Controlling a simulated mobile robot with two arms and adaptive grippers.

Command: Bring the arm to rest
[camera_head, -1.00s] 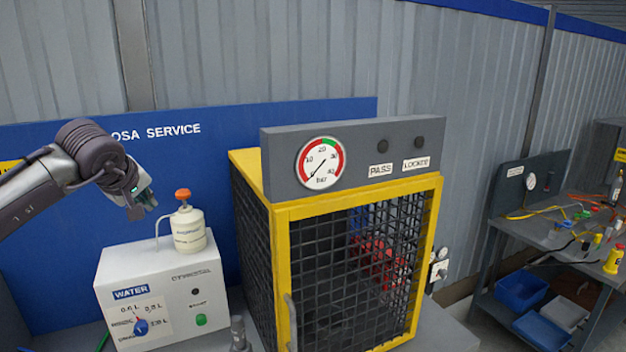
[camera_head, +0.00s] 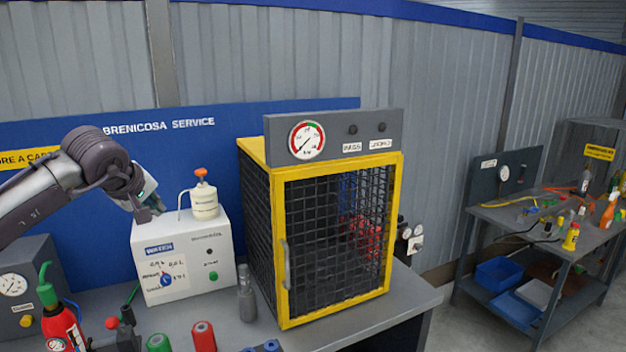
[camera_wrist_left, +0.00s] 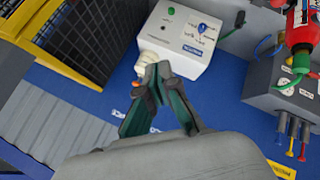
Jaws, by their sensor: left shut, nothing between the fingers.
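My left arm comes in from the left in the head view. Its gripper (camera_head: 147,212) is beside the upper left of the white water dispenser (camera_head: 185,262), left of the white bottle with an orange cap (camera_head: 204,199). In the left wrist view the gripper's fingers (camera_wrist_left: 152,75) are shut with nothing between them. The dispenser (camera_wrist_left: 178,38) shows behind the fingertips there, and I cannot tell whether they touch it. My right gripper is not in view.
A yellow-framed mesh cage (camera_head: 335,240) with a gauge stands on the grey bench (camera_head: 385,315). A red extinguisher (camera_head: 62,330) stands at the lower left, near a grey gauge box (camera_head: 28,275). A second cluttered bench (camera_head: 545,240) is at the right.

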